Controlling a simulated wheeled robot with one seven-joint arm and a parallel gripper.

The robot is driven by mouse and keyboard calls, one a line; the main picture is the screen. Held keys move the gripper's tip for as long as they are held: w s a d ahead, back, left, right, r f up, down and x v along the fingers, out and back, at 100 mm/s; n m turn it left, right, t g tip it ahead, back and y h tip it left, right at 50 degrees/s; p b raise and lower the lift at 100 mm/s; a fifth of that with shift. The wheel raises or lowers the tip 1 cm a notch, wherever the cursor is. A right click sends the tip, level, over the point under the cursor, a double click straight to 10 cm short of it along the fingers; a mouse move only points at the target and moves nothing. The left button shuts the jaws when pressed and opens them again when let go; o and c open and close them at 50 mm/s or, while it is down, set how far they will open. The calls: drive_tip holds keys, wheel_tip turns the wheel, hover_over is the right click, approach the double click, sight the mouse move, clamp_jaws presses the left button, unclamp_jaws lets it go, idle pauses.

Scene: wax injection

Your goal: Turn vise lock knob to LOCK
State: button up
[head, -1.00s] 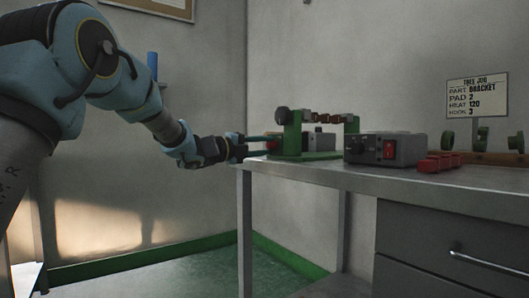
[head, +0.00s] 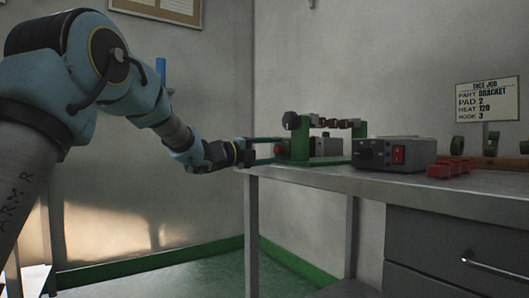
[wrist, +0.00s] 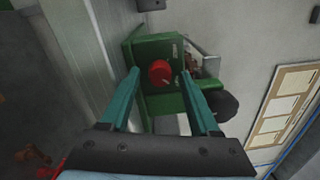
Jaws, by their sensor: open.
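The green vise stand (head: 305,145) sits at the left end of the workbench. A red round knob (head: 281,150) is on its left end plate; it faces the camera in the wrist view (wrist: 160,72). My gripper (head: 277,150) is open. Its two teal fingers point at the end plate, one on each side of the red knob, with gaps visible in the wrist view (wrist: 158,72). I cannot tell how far the tips are from the plate. A larger black knob (head: 291,120) is at the top left of the stand. No readable LOCK mark shows.
A grey box with a dial and red switch (head: 395,154) stands right of the vise, with red blocks (head: 450,167) beside it. A job sign (head: 488,101) stands behind. The bench edge (head: 300,173) runs just below the gripper's height.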

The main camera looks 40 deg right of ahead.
drive_tip(key=n+p, duration=0.2)
drive_tip(key=p, duration=0.1)
drive_tip(key=shift+r, duration=0.25)
drive_tip(key=n+p, duration=0.7)
drive_tip(key=p, duration=0.2)
drive_tip(key=shift+r, duration=0.1)
drive_tip(key=n+p, duration=0.4)
drive_tip(key=p, duration=0.2)
drive_tip(key=shift+t, duration=0.3)
drive_tip(key=n+p, duration=0.5)
drive_tip(key=p, duration=0.2)
drive_tip(key=shift+r+n+y, duration=0.1)
drive_tip(key=shift+n+y, duration=0.2)
drive_tip(key=w+a+n+t+y+p, duration=0.2)
drive_tip(key=w+a+n+t+y, duration=0.2)
drive_tip(key=a, duration=1.1)
drive_tip(key=w+a+f+n+t+y+p, duration=0.1)
drive_tip(key=w+a+n+y, duration=0.4)
drive_tip(key=a, duration=1.1)
drive_tip(key=shift+w+a+t+y+p, duration=0.2)
drive_tip(key=shift+w+t+y+p, duration=0.55)
drive_tip(key=shift+t, duration=0.65)
